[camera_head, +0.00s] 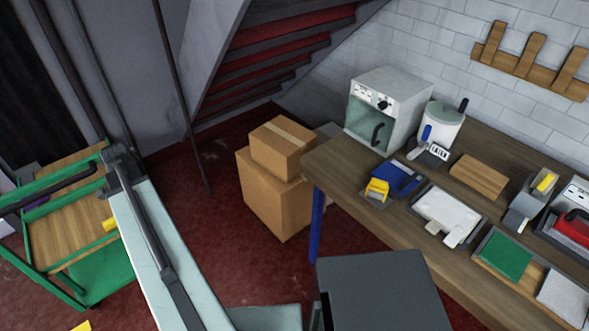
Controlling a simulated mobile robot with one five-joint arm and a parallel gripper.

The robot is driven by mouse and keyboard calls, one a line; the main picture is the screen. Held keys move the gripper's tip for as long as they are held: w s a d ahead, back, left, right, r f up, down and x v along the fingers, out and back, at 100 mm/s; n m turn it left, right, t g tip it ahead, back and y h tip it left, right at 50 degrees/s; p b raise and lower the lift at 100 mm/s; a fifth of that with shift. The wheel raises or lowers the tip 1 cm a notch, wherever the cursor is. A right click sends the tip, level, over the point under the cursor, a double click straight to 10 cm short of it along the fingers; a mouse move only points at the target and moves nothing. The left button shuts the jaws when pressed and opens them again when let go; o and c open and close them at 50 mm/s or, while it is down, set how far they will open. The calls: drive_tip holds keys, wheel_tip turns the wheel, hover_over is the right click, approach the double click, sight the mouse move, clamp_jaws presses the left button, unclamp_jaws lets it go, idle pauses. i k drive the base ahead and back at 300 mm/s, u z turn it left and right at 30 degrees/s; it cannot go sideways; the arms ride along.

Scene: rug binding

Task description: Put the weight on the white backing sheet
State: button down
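A white, flat, slightly tilted piece (447,206) lies in a dark tray on the wooden workbench (335,163), with a small white tab at its front edge. A pale textured sheet (566,296) lies at the bench's right end, cut off by the picture edge. I cannot tell for sure which of these is the backing sheet. No object is clearly recognisable as the weight; a small yellow block (377,188) sits by a blue tray (400,177). My gripper is not recognisable in this view.
A white oven-like box (388,105), a white canister (441,124), a wooden block (479,176) and a green pad (503,256) stand or lie on the bench. Cardboard boxes (272,194) stand left of it. A green-framed cart (62,222) is at left. Red floor shows between.

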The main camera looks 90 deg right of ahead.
sight(447, 209)
drive_tip(key=k, duration=0.85)
drive_tip(key=z, duration=0.3)
